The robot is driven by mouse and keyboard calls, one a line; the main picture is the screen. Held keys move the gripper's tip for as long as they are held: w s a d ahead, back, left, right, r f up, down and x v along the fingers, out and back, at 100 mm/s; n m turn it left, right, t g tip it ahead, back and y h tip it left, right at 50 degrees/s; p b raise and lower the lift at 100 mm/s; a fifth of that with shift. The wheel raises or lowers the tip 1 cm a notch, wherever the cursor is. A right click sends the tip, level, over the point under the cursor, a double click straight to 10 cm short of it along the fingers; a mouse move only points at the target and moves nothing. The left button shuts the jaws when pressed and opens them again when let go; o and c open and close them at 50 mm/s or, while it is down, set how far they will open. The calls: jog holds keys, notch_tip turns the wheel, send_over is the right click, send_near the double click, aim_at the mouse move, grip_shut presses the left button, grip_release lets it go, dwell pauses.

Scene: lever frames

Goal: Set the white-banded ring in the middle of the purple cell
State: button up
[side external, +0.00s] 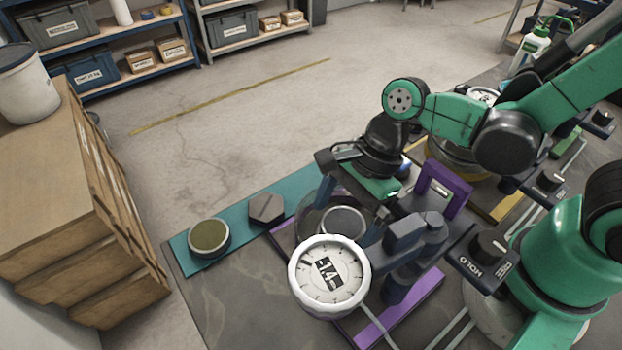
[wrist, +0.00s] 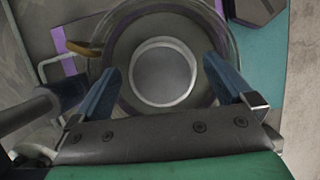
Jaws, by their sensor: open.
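A round piece with a pale rim and grey middle, which looks like the white-banded ring (side external: 343,221), sits inside a clear round wall in the purple-edged cell (side external: 412,305). In the wrist view the pale rim of the ring (wrist: 135,75) lies between my fingers and appears close to the middle of the dark round floor. My gripper (wrist: 160,66) is open, with one blue finger on each side of the ring. A gap shows beside each fingertip; height above the floor is hard to judge. In the side view my wrist partly hides the cell.
A gauge reading -14 (side external: 330,277) and a dark lever assembly (side external: 410,240) stand at the cell's front. An olive round piece (side external: 209,236) and a dark hexagonal piece (side external: 267,208) lie on the teal strip (side external: 235,220). A knob marked HOLD (side external: 488,245) is to the right.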

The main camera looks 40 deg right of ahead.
notch_tip(320, 180, up, 8)
jog(key=shift+a+r, duration=0.1)
jog(key=shift+r, duration=0.05)
jog(key=w+a+r+n, duration=0.1)
jog(key=a+r, duration=0.3)
jog(key=a, duration=0.4)
jog(key=a+r+n+g, duration=0.1)
jog(key=a+r+n, duration=0.2)
jog(key=a, duration=0.4)
jog(key=shift+w+a+r, duration=0.4)
